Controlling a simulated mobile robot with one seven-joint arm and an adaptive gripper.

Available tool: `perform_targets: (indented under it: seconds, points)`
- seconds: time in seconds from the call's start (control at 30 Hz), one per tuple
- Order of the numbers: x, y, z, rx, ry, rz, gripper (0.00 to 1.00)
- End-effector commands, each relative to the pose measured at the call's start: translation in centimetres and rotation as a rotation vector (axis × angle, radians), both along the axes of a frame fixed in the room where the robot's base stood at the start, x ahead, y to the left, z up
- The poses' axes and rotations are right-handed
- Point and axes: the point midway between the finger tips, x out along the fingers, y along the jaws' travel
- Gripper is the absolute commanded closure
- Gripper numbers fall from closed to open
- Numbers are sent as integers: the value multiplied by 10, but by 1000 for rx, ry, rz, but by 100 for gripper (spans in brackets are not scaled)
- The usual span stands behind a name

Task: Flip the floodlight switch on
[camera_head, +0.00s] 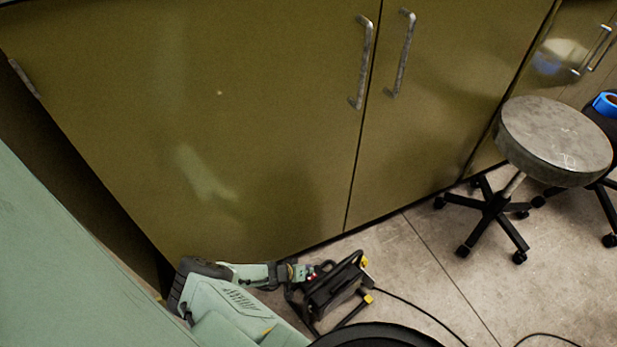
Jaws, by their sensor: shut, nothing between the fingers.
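The floodlight (335,288) is a black work light with a tubular frame and yellow feet or corners. It stands on the floor in front of the olive cabinet, at the lower middle of the head view. My arm reaches to it from the lower left, and my gripper (316,270) is at its upper left side. The gripper is shut with nothing held. I cannot tell whether its fingertips touch the light. A small red spot shows beside the gripper; I cannot tell if it is the switch. The switch position and the lamp face cannot be made out.
The olive cabinet (240,110) with two upright metal handles stands close behind the light. A black cable (420,312) runs right across the concrete floor. Floor between light and stool is mostly clear.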

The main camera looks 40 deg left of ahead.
Motion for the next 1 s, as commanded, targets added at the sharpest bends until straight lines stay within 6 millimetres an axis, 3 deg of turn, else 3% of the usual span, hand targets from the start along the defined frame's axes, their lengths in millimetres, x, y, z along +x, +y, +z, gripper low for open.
perform_targets:
  seconds: [1.0]
  points:
    - [-1, 1, -8, 0, 0, 0, 100]
